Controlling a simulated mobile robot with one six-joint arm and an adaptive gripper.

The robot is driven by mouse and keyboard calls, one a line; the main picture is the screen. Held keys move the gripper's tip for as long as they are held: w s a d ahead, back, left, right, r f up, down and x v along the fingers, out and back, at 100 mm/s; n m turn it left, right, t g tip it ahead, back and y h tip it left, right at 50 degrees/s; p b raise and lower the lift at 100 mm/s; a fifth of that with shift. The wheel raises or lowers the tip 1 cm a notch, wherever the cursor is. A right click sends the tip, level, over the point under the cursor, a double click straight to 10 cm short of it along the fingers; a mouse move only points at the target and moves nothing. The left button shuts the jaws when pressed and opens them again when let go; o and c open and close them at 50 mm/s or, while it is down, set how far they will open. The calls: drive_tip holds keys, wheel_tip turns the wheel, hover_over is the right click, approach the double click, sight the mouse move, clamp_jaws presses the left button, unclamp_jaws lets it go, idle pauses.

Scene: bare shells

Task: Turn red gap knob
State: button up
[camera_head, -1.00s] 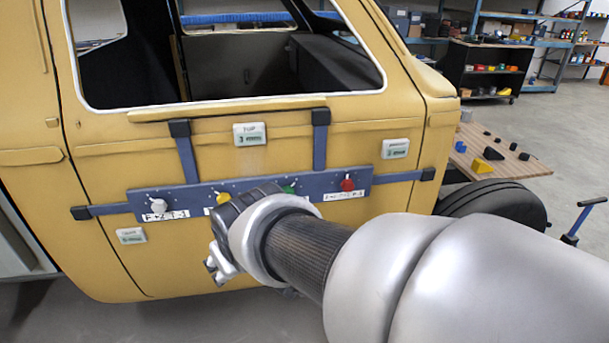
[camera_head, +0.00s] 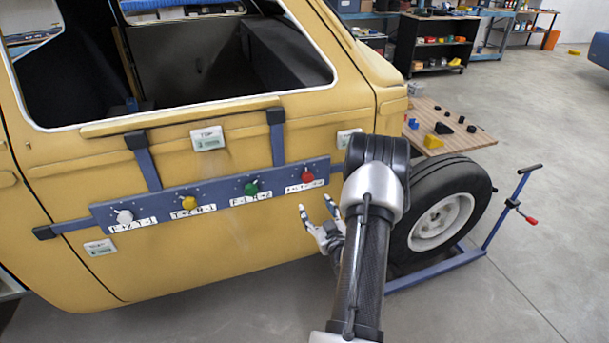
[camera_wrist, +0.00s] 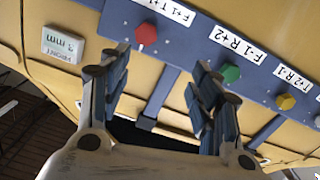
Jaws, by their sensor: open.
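The red knob (camera_head: 307,177) is at the right end of a blue panel (camera_head: 217,202) fixed across the yellow car door. In the wrist view the red knob (camera_wrist: 146,34) shows beyond the fingertips, between their lines and nearer the left finger. My gripper (camera_head: 319,216) is open and empty, below and slightly right of the red knob in the head view, apart from it. In the wrist view my gripper (camera_wrist: 160,72) has its two fingers spread wide.
A green knob (camera_head: 251,188), a yellow knob (camera_head: 189,203) and a white knob (camera_head: 125,217) share the panel. Small label plates (camera_head: 208,138) are on the door. A wheel (camera_head: 440,215) and a wooden board with blocks (camera_head: 465,124) stand at the right. Open floor lies further right.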

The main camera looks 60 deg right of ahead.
drive_tip(key=s+h, duration=0.1)
drive_tip(key=s, duration=0.2)
drive_tip(key=b, duration=0.3)
approach(309, 179)
drive_tip(key=shift+m, duration=0.4)
drive_tip(key=x, duration=0.9)
drive_tip(key=shift+w, duration=0.25)
drive_tip(key=shift+c, duration=0.2)
drive_tip(key=c, duration=1)
